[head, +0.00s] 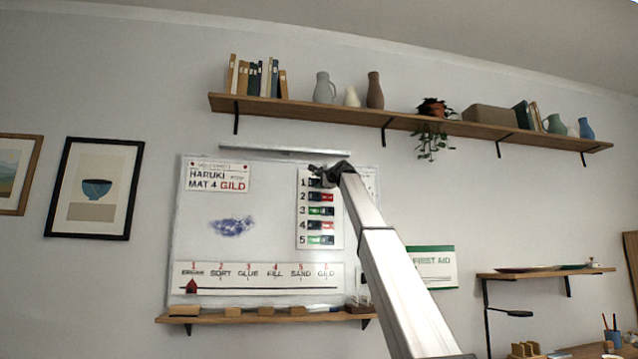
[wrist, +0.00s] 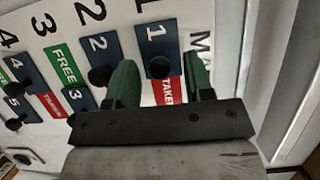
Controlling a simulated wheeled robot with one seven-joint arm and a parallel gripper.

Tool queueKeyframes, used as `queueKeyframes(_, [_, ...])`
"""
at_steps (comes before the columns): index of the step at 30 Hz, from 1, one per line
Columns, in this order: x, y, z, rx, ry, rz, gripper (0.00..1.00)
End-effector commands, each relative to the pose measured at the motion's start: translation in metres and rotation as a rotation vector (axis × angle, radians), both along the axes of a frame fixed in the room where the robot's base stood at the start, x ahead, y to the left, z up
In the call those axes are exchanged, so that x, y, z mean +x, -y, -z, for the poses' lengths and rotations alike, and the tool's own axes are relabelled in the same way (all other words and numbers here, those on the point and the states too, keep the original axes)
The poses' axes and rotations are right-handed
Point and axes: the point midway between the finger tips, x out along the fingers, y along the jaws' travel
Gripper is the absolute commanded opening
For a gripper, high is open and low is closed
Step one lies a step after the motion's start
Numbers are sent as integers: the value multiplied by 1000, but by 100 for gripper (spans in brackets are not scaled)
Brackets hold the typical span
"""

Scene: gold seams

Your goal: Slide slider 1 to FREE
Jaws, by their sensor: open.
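Slider 1 (wrist: 155,45) is a dark blue plate numbered 1 with a round black knob (wrist: 159,67), seen in the wrist view. A red TAKEN label (wrist: 168,91) shows beside the plate; no green label shows in its row. My gripper (wrist: 161,80) is open, its green-padded fingers one on either side of slider 1's knob. A gap shows on both sides of the knob; I cannot tell how deep the fingers reach. In the head view my gripper (head: 333,172) is at the top row of the slider panel (head: 301,240) and hides part of slider 1.
Slider 2 (wrist: 100,50), with its own knob, sits close beside my left finger. Slider 3 (wrist: 82,103) leaves a green FREE label (wrist: 62,65) showing. The panel hangs on a whiteboard (head: 205,253). A long shelf (head: 300,108) with vases runs above.

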Motion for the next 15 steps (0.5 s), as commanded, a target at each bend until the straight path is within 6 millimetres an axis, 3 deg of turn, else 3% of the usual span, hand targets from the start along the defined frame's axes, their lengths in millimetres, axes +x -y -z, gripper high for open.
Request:
queueKeyframes(9, [5, -4, 1, 0, 0, 0, 48])
queueKeyframes(10, [5, -4, 1, 0, 0, 0, 44])
queueKeyframes(14, [5, -4, 1, 0, 0, 0, 2])
queueKeyframes(15, [5, -4, 1, 0, 0, 0, 0])
